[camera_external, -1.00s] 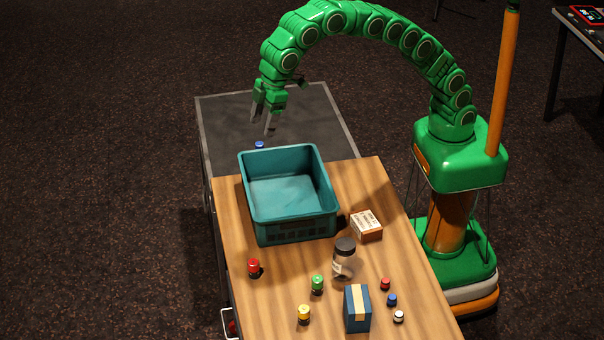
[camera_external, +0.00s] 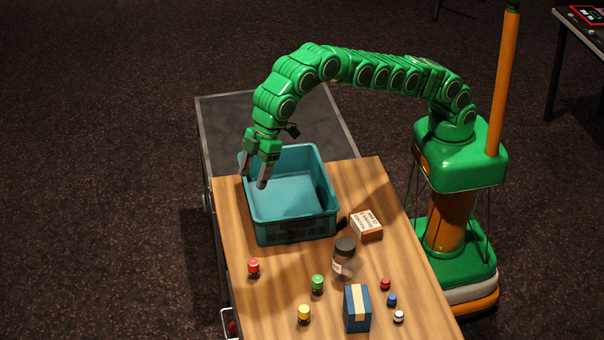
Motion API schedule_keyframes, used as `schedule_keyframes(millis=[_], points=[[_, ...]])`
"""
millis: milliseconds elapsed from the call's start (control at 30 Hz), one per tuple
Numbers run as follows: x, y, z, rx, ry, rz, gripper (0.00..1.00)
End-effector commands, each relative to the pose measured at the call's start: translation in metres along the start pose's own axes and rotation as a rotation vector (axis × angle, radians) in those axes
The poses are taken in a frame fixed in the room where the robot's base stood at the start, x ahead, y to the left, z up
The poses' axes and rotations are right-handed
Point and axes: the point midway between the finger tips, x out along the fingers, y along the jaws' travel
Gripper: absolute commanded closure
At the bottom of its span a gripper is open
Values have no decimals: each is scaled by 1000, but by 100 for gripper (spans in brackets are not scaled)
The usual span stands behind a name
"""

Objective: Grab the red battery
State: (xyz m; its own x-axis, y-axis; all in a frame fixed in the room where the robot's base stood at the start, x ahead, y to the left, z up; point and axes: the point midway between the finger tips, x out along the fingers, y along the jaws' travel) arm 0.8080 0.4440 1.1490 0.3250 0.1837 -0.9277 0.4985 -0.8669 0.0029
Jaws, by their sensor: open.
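A red cylinder with a dark lower part (camera_external: 253,267), which looks like the red battery, stands upright on the wooden desk top near its left edge, in front of the teal bin. A smaller red-topped piece (camera_external: 385,284) stands farther right. My gripper (camera_external: 254,181) is open and empty, fingers pointing down. It shows over the left wall of the teal bin (camera_external: 290,229), behind the larger red cylinder and apart from it.
A green cylinder (camera_external: 317,284) and a yellow one (camera_external: 304,315) stand right of the red one. A jar (camera_external: 344,262), a blue box (camera_external: 357,310), a small carton (camera_external: 367,226) and small blue (camera_external: 392,300) and white (camera_external: 398,316) pieces stand farther right.

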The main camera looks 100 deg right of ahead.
Motion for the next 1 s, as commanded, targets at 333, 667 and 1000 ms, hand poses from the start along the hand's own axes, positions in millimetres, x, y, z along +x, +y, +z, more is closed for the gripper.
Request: schedule_keyframes(millis=[333, 667, 1000], points=[[7, -8, -4, -9, 10, -7, 36], [21, -8, 1, -8, 10, -7, 36], [44, -8, 12, -8, 6, -6, 36]])
